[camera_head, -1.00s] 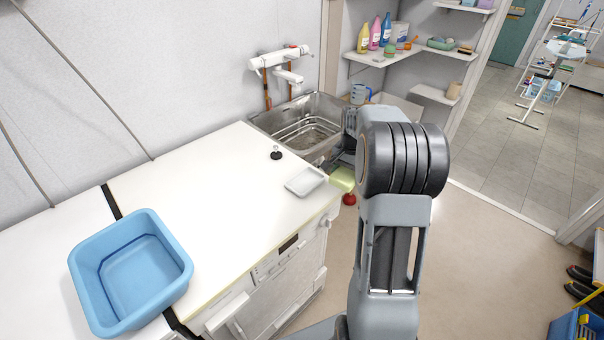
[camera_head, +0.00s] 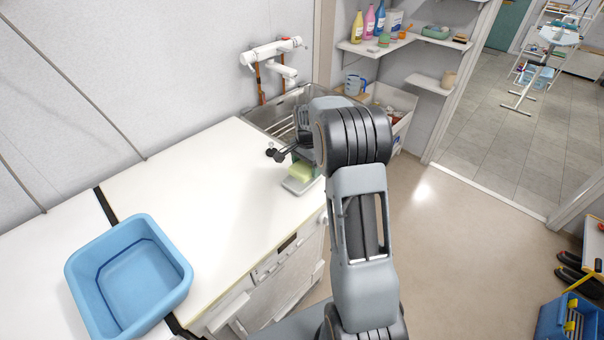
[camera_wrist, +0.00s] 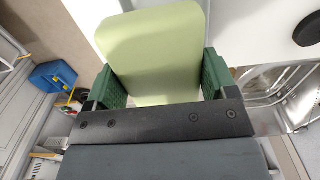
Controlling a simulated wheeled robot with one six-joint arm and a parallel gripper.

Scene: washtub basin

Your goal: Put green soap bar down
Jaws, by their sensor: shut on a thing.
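The green soap bar (camera_head: 300,171) is pale yellow-green. In the head view it is over the white soap dish (camera_head: 296,187) on the right edge of the white counter; I cannot tell whether it touches the dish. My gripper (camera_wrist: 158,75) is shut on the soap bar (camera_wrist: 155,45), with a dark green finger pad on each side of it in the wrist view. My arm and wrist hide part of the gripper and of the dish in the head view.
The steel sink (camera_head: 275,112) lies behind the dish, under a white wall tap (camera_head: 272,52). A black plug (camera_head: 272,152) is on the counter near the gripper. A blue basin (camera_head: 130,275) stands at the left. The counter's middle (camera_head: 200,190) is clear.

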